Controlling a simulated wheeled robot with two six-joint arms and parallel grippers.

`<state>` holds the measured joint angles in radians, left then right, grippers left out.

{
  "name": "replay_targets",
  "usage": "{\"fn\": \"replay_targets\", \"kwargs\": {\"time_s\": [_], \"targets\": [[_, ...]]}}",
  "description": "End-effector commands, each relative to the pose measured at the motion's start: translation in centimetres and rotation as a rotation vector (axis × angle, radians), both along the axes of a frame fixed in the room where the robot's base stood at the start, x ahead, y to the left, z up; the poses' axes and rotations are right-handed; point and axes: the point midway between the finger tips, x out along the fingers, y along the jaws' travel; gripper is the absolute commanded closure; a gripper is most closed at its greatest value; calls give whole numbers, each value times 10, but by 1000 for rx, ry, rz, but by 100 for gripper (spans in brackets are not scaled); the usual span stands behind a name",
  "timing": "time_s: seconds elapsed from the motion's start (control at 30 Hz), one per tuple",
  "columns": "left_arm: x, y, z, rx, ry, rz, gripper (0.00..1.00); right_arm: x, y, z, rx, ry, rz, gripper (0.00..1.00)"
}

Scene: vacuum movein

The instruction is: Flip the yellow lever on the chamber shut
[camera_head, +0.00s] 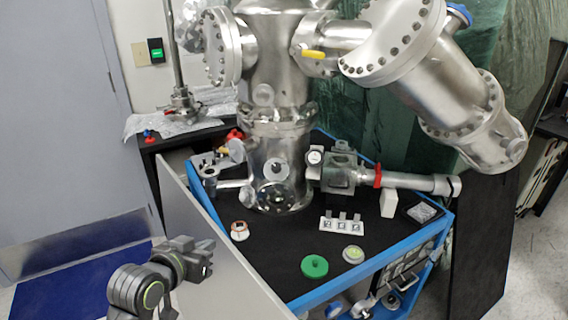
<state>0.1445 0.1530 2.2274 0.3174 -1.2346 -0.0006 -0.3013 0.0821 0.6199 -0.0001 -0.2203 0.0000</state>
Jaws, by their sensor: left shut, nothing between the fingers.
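The steel vacuum chamber (280,75) stands upright on a black-topped cart. A yellow lever (313,54) lies roughly level on the chamber's upper right side port. A second small yellow part (223,150) shows low on the chamber's left side, beside a red piece; its shape is too small to tell. My left gripper (209,257) is shut and empty at the lower left, in front of the grey panel, well below and left of the upper yellow lever and apart from the chamber. My right gripper is not in view.
The black cart top (275,235) with blue edges holds a green disc (314,266), a pale round piece (353,254) and a white block with small parts (341,224). A grey panel (215,245) stands along its left side. A large steel cylinder (440,85) juts out at upper right.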

Motion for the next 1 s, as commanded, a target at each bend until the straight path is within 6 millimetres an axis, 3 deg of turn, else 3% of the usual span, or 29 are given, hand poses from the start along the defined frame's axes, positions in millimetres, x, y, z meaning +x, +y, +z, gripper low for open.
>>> {"fn": "replay_targets", "kwargs": {"time_s": [0.03, 0.1, 0.23, 0.4, 0.53, 0.6, 0.73, 1.0], "targets": [[21, -11, 31, -22, -75, -33, 100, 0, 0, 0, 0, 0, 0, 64], [43, -26, 70, -55, -167, -75, 100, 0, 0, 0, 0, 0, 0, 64], [74, -53, 148, -119, -336, -156, 100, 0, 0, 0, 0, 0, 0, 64], [92, -86, 251, -198, -536, -259, 100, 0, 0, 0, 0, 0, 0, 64], [92, -104, 313, -245, -649, -321, 100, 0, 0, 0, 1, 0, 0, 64], [90, -110, 337, -265, -690, -346, 100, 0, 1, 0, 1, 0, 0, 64], [86, -117, 362, -284, -734, -372, 100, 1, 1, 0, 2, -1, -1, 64], [86, -119, 367, -290, -744, -378, 100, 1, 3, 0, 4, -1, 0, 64]]}}
